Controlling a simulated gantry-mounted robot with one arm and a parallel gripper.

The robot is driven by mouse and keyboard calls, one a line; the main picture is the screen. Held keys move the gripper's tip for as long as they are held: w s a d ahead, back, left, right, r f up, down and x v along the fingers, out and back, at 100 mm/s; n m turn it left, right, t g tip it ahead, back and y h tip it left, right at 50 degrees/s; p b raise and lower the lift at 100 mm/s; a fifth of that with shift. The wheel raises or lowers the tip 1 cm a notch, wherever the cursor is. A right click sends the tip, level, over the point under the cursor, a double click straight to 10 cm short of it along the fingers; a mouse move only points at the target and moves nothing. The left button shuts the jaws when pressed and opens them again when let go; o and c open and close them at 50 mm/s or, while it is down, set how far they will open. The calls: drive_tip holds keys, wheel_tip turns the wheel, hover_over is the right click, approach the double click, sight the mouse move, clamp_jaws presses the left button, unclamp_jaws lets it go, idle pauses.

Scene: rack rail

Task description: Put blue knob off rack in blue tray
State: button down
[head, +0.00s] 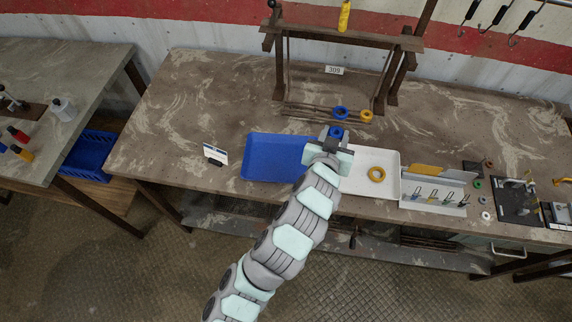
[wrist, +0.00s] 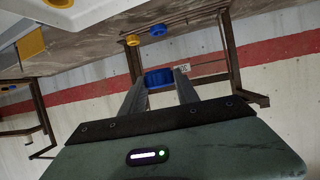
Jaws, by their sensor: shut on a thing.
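My gripper (head: 335,138) is shut on a blue knob (head: 336,131). In the wrist view, this blue knob (wrist: 158,77) sits between the two fingers. The gripper is above the gap between the blue tray (head: 262,158) and the white tray (head: 390,158), in front of the rack. The blue tray lies to the left of the gripper, and its visible part is empty. Another blue knob (head: 340,113) and a yellow knob (head: 365,116) are at the low rods of the rack (head: 280,65). They also show behind the held knob in the wrist view.
A yellow ring (head: 376,174) lies in the white tray. A grey holder with upright tools (head: 435,197) stands to its right. A small sign (head: 215,153) stands left of the blue tray. The table between the sign and the rack is clear.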

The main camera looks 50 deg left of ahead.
drive_tip(key=n+g+y, duration=0.1)
drive_tip(key=n+y, duration=0.1)
hover_over(295, 165)
wheel_tip(295, 165, down, 14)
drive_tip(key=shift+s+d+f+b, duration=0.15)
drive_tip(key=shift+f+b, duration=0.1)
drive_tip(key=shift+b, duration=0.4)
drive_tip(key=shift+f, duration=2.2)
drive_tip(key=shift+f, duration=0.1)
